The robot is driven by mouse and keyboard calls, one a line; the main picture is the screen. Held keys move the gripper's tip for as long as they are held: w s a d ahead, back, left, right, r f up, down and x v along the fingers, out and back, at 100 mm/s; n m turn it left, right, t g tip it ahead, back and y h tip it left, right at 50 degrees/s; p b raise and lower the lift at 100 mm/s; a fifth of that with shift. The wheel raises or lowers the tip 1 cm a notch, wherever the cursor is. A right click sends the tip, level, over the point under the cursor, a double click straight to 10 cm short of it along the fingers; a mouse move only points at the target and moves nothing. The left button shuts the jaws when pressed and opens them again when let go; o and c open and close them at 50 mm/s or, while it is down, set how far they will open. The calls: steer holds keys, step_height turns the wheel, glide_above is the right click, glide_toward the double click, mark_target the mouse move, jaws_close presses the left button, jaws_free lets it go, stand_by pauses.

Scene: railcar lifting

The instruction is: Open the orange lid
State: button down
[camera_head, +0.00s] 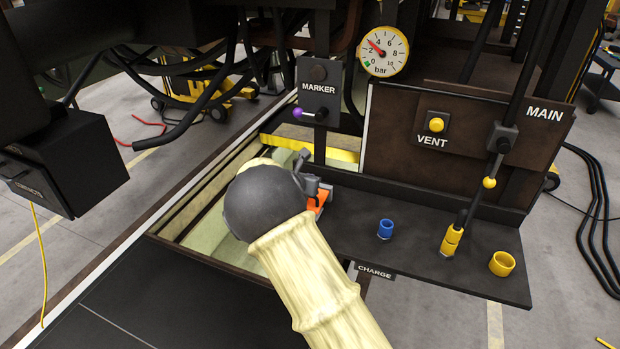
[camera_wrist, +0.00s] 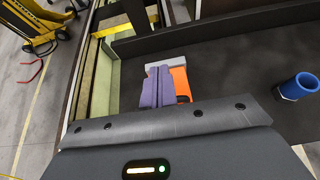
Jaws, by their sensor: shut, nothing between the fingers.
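The orange lid (camera_head: 318,203) is at the left end of the dark shelf, mostly hidden behind my dark wrist in the head view. In the wrist view the orange lid (camera_wrist: 182,84) shows just right of my fingers, with a pale grey edge beyond it. My gripper (camera_head: 314,188) is over the lid. In the wrist view my gripper (camera_wrist: 158,70) is shut, its two fingers together with nothing between them. The fingers cover part of the lid; I cannot tell whether they touch it. The lid's angle is unclear.
Behind are the MARKER panel (camera_head: 318,90), the VENT button (camera_head: 436,125) and a pressure gauge (camera_head: 383,51). An open pit lies left.

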steer(key=shift+a, duration=0.15)
steer(key=s+d+f+m+g, duration=0.1)
steer(key=s+d+m+g, duration=0.5)
steer(key=s+d+m, duration=0.9)
steer(key=s+m+g+y, duration=0.3)
steer(key=s+m, duration=1.3)
steer(key=s, duration=0.6)
steer(key=shift+d+r+m+y, duration=0.3)
steer(key=shift+r+y, duration=0.15)
steer(key=shift+y, duration=0.45)
steer(key=c, duration=2.1)
jaws_free()
